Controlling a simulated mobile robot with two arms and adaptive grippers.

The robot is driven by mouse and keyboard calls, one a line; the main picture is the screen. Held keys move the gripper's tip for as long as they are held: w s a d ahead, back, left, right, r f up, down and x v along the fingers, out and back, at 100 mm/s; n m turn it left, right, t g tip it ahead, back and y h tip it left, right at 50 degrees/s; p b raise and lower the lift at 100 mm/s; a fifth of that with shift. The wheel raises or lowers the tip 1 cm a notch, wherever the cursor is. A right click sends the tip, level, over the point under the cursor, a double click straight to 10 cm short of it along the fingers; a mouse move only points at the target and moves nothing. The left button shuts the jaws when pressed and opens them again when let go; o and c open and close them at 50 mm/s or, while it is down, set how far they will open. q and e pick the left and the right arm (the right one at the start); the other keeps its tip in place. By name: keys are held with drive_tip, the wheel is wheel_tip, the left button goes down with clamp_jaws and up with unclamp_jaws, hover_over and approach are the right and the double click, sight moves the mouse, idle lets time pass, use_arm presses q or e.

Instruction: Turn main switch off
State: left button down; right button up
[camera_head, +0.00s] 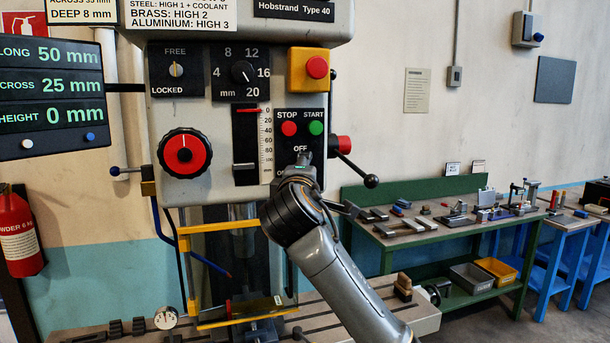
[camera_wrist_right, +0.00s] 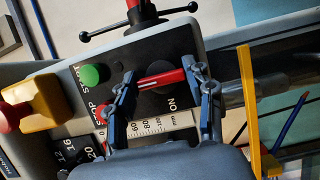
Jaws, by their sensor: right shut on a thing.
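The main switch is a rotary switch on the control panel of the machine. In the right wrist view its red handle (camera_wrist_right: 160,78) lies between the two fingers of my right gripper (camera_wrist_right: 163,98), which is shut on it. The handle lies across the picture over a dark round base, and an ON label shows beside it. In the head view my right gripper (camera_head: 303,162) covers the switch, just below the OFF label. Its fingertips are hard to make out there. My left gripper is not in view.
The stop button (camera_head: 289,129) and start button (camera_head: 315,128) sit just above the switch. A yellow box with a red button (camera_head: 308,69) is higher up. A black-knobbed lever (camera_head: 358,170) sticks out at the right. A green workbench (camera_head: 450,231) with tools stands behind.

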drive_tip(key=shift+f, duration=0.1)
drive_tip(key=o, duration=1.2)
drive_tip(key=shift+c, duration=0.2)
drive_tip(key=s, duration=1.2)
drive_tip(key=shift+a, duration=0.45)
